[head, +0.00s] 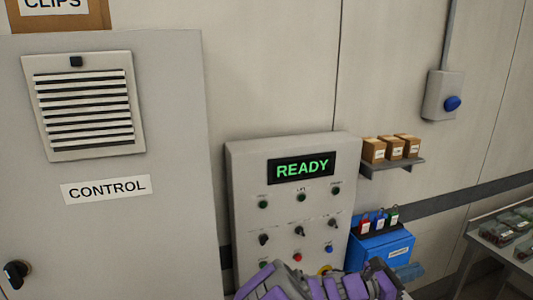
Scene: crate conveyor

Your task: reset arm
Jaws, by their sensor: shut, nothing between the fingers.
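My purple and grey arm shows at the bottom edge, in front of the lower part of the control panel (240,190). My gripper (378,283) is at its right end, low in the picture, shut and empty. The fingertips are hard to make out and part of the arm is cut off by the frame. The panel's screen (301,169) reads READY in green. Below it are several buttons and dark switches, among them a red button (298,258) and a blue one (329,249). The lowest controls are partly hidden behind my arm.
A grey CONTROL cabinet (170,120) stands at the left. At the right are a shelf (393,167) with small boxes, a blue bin (370,258) with tagged items, a blue wall button (452,103) and a table (488,247) holding several containers.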

